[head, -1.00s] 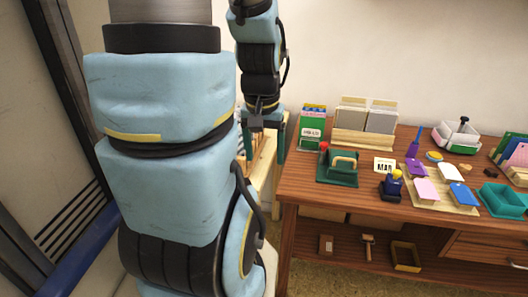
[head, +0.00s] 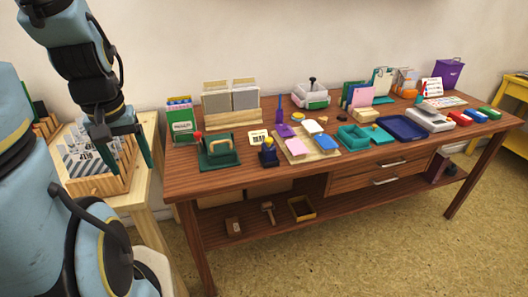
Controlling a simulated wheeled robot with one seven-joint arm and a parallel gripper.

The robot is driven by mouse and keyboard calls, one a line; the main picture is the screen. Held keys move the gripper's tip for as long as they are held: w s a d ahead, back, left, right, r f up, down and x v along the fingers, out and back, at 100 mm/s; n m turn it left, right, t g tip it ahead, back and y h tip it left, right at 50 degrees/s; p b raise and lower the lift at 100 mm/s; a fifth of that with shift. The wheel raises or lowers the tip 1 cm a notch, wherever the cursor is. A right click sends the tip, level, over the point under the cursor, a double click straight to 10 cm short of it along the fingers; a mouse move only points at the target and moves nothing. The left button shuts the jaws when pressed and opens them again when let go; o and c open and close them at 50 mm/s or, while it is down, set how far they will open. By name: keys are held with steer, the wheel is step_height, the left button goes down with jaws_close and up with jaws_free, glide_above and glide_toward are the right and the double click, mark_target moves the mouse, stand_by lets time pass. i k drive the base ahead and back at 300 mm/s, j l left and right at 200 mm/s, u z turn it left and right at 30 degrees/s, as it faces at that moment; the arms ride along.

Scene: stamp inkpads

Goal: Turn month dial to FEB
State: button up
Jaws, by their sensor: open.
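My gripper (head: 122,150) hangs pointing down at the left, in front of the wooden crate and left of the table, well apart from the stamp. It is open, and I see nothing held in it.
The brown table (head: 240,182) has a bare front strip. A wooden crate (head: 97,186) of cards stands under my gripper.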

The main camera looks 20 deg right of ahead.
mark_target(268, 140)
steer(key=l+u, duration=0.35)
steer(key=k+l+u, duration=0.1)
steer(key=l+u, duration=0.25)
steer(key=l, duration=0.2)
steer(key=k+l+u, duration=0.1)
steer(key=l+u, duration=0.3)
